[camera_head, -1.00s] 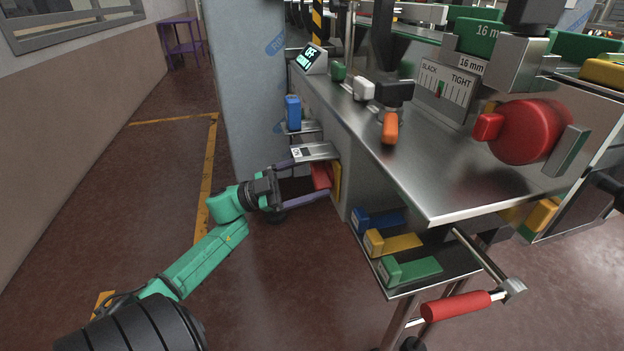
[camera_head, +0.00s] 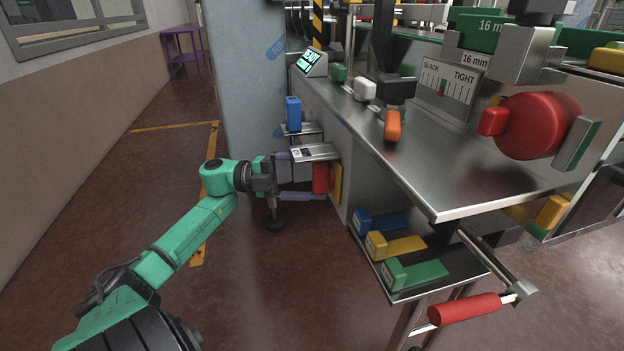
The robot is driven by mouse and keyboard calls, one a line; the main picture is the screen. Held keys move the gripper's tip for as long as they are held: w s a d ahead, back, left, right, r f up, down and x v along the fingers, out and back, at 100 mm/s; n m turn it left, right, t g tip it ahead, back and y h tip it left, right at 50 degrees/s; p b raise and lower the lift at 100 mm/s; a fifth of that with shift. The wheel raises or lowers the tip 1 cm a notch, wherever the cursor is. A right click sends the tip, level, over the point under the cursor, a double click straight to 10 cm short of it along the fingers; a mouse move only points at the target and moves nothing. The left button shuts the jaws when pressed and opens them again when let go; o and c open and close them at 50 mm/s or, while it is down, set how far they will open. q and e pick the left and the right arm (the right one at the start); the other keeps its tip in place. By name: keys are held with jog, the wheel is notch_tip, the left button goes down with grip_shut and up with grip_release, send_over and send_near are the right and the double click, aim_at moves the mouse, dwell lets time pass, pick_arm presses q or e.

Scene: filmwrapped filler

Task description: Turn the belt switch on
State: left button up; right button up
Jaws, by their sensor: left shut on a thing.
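The belt switch has a red handle (camera_head: 321,178) in front of a yellow plate (camera_head: 337,184), on the side of the machine below a small labelled metal cover (camera_head: 314,152). The red handle stands upright. My left gripper (camera_head: 315,177) reaches it from the left and is shut on the red handle. The cover hides part of its upper finger. A small display (camera_head: 311,61) on the machine's top corner is lit bright cyan with dark characters too small to read surely. My right gripper is not in view.
A blue block (camera_head: 293,112) stands on a small ledge above the switch. A grey column (camera_head: 245,90) rises behind my left gripper. A lower shelf holds blue, yellow and green (camera_head: 415,273) pieces. A red crank handle (camera_head: 464,308) sticks out in front. The floor at left is clear.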

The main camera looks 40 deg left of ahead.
pick_arm(q)
jog(key=shift+m, duration=0.5)
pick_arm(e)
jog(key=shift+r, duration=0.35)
pick_arm(q)
jog(key=o, duration=1)
jog(key=shift+a, duration=0.1)
jog(key=r+v, duration=0.1)
jog(key=v, duration=1.3)
jog(key=shift+s+a+f, duration=0.2)
jog(key=shift+a+f, duration=0.05)
jog(key=shift+f, duration=0.1)
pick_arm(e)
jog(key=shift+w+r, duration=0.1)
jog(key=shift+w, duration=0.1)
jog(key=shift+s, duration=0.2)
